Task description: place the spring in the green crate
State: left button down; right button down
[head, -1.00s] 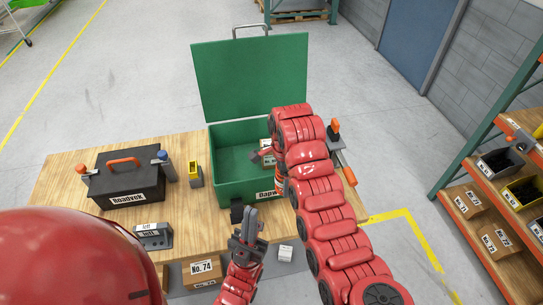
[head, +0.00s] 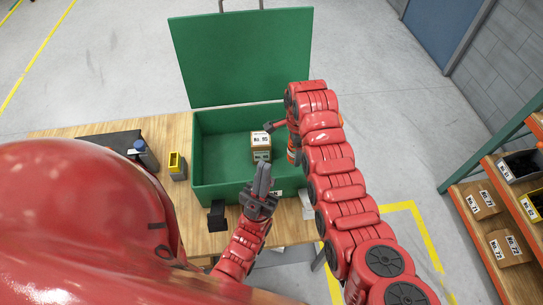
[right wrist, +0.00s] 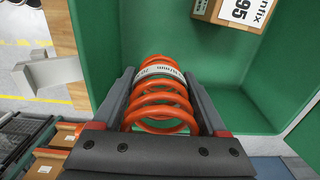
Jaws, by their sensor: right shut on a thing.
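The green crate (head: 222,195) stands on the wooden workbench with its lid raised at the back. My right gripper is shut on an orange coil spring with a pale printed band (right wrist: 158,72). In the right wrist view the fingers (right wrist: 165,100) flank the coils, over the crate's inside near a wall. In the head view my right arm mostly hides this gripper, and only a sliver of the spring (head: 292,153) shows at the crate's right part. My left gripper (head: 263,168) is at the crate's front side, its fingers together and nothing visible between them.
A cardboard box (head: 260,147) sits inside the crate, left of the spring; open floor lies left of it. Shelves (head: 500,215) stand at the far right.

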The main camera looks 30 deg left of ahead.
jog(key=f, duration=0.3)
jog(key=f+b, duration=0.1)
jog(key=f, duration=0.1)
jog(key=shift+w+d+f, duration=0.1)
jog(key=shift+w+f, duration=0.05)
jog(key=shift+w, duration=0.15)
notch_tip(320, 180, down, 4)
jog(key=b, duration=0.2)
jog(key=shift+s+b, duration=0.15)
jog(key=shift+b, duration=0.2)
jog(key=shift+f, duration=0.2)
jog(key=shift+r, duration=0.1)
